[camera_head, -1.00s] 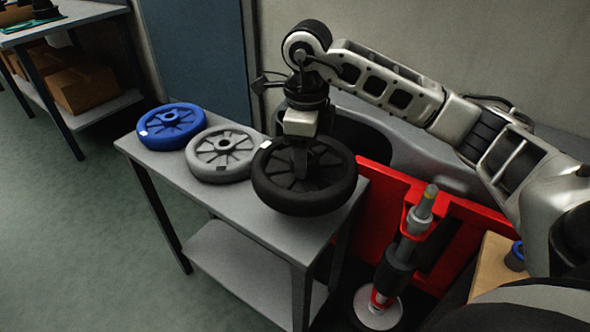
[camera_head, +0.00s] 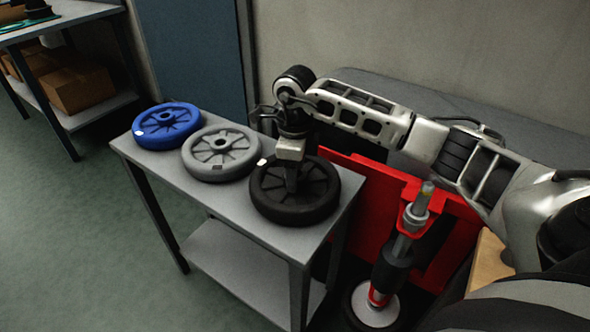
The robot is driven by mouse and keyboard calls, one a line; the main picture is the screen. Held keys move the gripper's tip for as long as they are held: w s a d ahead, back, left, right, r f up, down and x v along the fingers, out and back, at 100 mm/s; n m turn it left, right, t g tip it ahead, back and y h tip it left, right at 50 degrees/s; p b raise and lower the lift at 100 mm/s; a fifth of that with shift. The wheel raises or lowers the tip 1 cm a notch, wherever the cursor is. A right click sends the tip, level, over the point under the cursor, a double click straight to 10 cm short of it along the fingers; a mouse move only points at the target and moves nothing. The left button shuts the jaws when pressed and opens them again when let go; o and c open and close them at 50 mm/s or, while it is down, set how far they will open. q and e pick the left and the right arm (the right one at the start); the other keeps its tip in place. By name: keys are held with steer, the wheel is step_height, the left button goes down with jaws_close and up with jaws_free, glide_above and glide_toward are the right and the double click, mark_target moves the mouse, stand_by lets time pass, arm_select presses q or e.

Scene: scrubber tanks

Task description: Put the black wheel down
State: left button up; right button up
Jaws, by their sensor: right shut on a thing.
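The black wheel (camera_head: 318,205) lies flat at the right end of the grey table, to the right of the grey wheel; it looks to be on the table top or very close to it. My right gripper (camera_head: 291,185) points down at the wheel's hub and is shut on it. The fingertips and the hub are partly hidden by the gripper. The grey wheel (camera_head: 196,159) and the blue wheel (camera_head: 181,130) lie flat in a row to the left. My left gripper is not in view.
The grey table (camera_head: 225,212) has a lower shelf (camera_head: 240,268) that looks empty. A red panel (camera_head: 452,233) and an upright grey and black shaft with a wheel (camera_head: 396,262) stand right of the table. Open green floor (camera_head: 75,230) lies to the left.

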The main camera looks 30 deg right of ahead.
steer(key=shift+f, duration=0.1)
steer(key=o, duration=1.3)
steer(key=shift+c, duration=0.2)
